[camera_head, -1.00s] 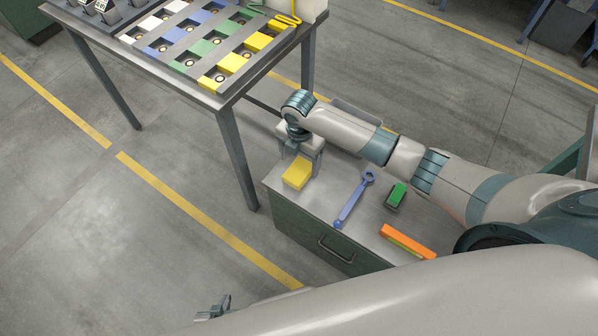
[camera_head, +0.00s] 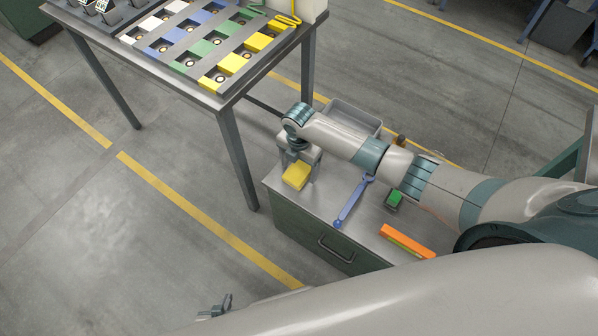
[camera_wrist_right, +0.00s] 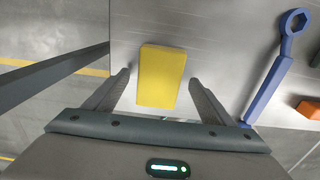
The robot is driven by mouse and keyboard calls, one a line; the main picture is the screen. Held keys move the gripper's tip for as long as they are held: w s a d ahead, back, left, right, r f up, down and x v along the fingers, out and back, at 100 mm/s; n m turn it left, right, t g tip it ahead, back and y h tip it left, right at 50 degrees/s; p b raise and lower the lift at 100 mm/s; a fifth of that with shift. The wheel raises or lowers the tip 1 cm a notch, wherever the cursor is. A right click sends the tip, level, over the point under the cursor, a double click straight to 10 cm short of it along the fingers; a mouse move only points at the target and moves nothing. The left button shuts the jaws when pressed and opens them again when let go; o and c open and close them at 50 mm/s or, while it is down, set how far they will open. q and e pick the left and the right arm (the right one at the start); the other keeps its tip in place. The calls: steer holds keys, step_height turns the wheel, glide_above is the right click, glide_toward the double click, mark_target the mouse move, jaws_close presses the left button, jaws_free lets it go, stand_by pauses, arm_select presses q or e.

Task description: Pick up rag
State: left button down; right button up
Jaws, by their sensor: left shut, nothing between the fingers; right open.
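The rag (camera_head: 296,176) looks like a yellow folded block and lies on the metal cabinet top near its left corner. My right gripper (camera_head: 302,174) is open above it, pointing down. In the right wrist view the rag (camera_wrist_right: 161,76) lies between the two spread fingers of the right gripper (camera_wrist_right: 159,80), with a gap on each side. My left gripper (camera_head: 215,309) is shut and empty at the bottom, over the floor, partly hidden by my own arm.
A blue wrench (camera_head: 350,205), a green-topped brush (camera_head: 394,198) and an orange item (camera_head: 405,241) lie on the cabinet top (camera_head: 318,203). A grey tray (camera_head: 352,117) shows behind my right arm. A table (camera_head: 228,98) with coloured blocks stands at the back left.

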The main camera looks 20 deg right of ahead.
mark_target(300, 171)
steer(key=c, duration=1.2)
steer(key=shift+r, duration=0.1)
steer(key=shift+c, duration=0.2)
steer(key=shift+r, duration=0.4)
step_height(300, 171, up, 3)
steer(key=shift+d+r, duration=0.15)
steer(key=s+d+r, duration=0.6)
steer(key=s+d, duration=0.2)
steer(key=shift+r+b, duration=0.3)
steer(key=shift+r, duration=0.05)
